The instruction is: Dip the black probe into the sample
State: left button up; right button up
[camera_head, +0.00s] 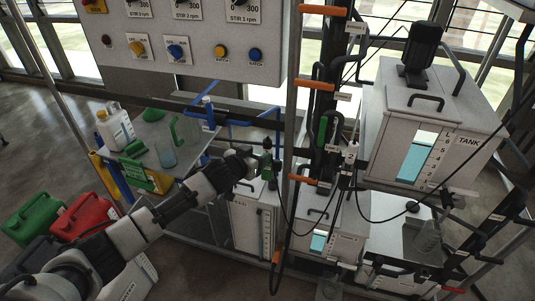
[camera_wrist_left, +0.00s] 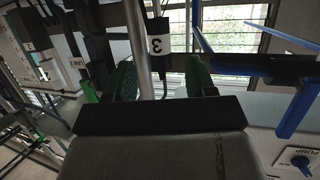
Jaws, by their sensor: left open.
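My left gripper (camera_head: 268,160) reaches in from the left and is open beside a grey upright post of the rack. In the left wrist view, its two dark green fingers (camera_wrist_left: 160,82) stand apart. The post (camera_wrist_left: 137,45) and a black body marked 3 (camera_wrist_left: 158,38) show in the gap between them; I cannot tell how deep they lie. I cannot tell for sure which black part is the probe. A glass beaker (camera_head: 166,153) stands on the side table, and another glass vessel (camera_head: 427,238) stands at the right. Which one holds the sample is unclear. My right gripper is out of view.
A control panel (camera_head: 190,45) with knobs and buttons hangs above my left arm. A white tank (camera_head: 430,115) with a blue level window stands at the right. Black cables (camera_head: 385,218) hang in loops before the rack. Green and red cans (camera_head: 80,215) stand at left.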

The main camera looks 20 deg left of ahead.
aim_at(265, 150)
pick_arm(q)
jog(key=b+x, duration=0.2)
jog(key=x, duration=0.2)
jog(key=shift+w+d+f, duration=0.1)
jog(key=shift+w+f, duration=0.15)
jog(key=shift+w, duration=0.05)
jog(key=shift+b+x, duration=0.65)
jog(key=shift+x, duration=0.1)
jog(key=shift+r, duration=0.15)
grip_shut()
